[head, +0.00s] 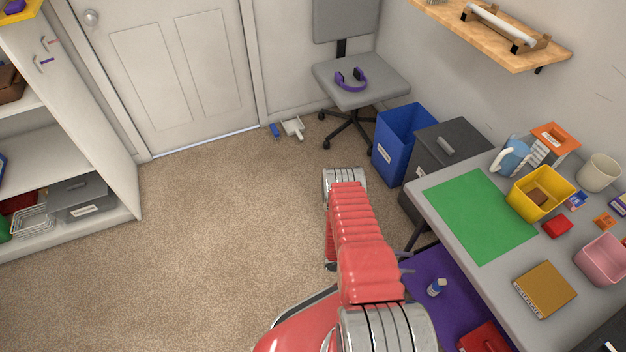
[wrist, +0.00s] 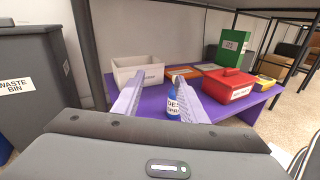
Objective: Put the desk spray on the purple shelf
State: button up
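The desk spray (wrist: 173,104) is a small blue and white bottle with a label. It stands upright on the purple shelf (wrist: 218,107) under the desk, near the front edge, and its right side is partly hidden by my right finger in the wrist view. In the head view the bottle (head: 436,288) shows against the purple shelf (head: 455,310). My gripper (wrist: 158,82) is open, its two pale fingers wide apart and pointing toward the shelf, with the bottle showing between them. I see no grip on the bottle. In the head view my arm hides most of the gripper.
On the shelf are a white bin (wrist: 138,72), a red box (wrist: 228,95) and a green box (wrist: 234,45). A dark waste bin (wrist: 35,80) stands to the left. The grey desk (head: 480,270) is above the shelf. Carpet (head: 220,220) is clear to the left.

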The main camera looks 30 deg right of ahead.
jog(key=w+a+r+m+y, duration=0.1)
jog(key=w+r+m+y, duration=0.15)
jog(key=w+r, duration=0.5)
jog(key=w+a+r+m+y, duration=0.1)
jog(key=w+r+m, duration=0.25)
jog(key=r, duration=0.65)
jog(key=w+a+r+m+t+y, duration=0.1)
jog(key=w+a+r+y, duration=0.2)
jog(key=r, duration=0.6)
jog(key=w+a+r+m+t+y, duration=0.1)
jog(key=w+a+r, duration=0.3)
jog(key=r, duration=0.5)
jog(key=s+a+r+t+y, duration=0.2)
jog(key=s+a+r+t, duration=0.1)
jog(key=a+r, duration=0.5)
jog(key=s+a+r+m+t+y, duration=0.1)
jog(key=s+a+r+t+y, duration=0.2)
jog(key=a+r, duration=0.6)
jog(key=s+a+r+m+t+y, duration=0.1)
jog(key=s+a+r+t+y, duration=0.1)
jog(key=s+a+r+t, duration=0.2)
jog(key=shift+s+a+r+t, duration=0.25)
jog(key=shift+a+r+t, duration=1.25)
jog(key=shift+a+r, duration=1.4)
jog(key=shift+a+f+y, duration=0.25)
jog(key=shift+a+f, duration=0.3)
jog(key=shift+f, duration=0.05)
jog(key=shift+c, duration=1)
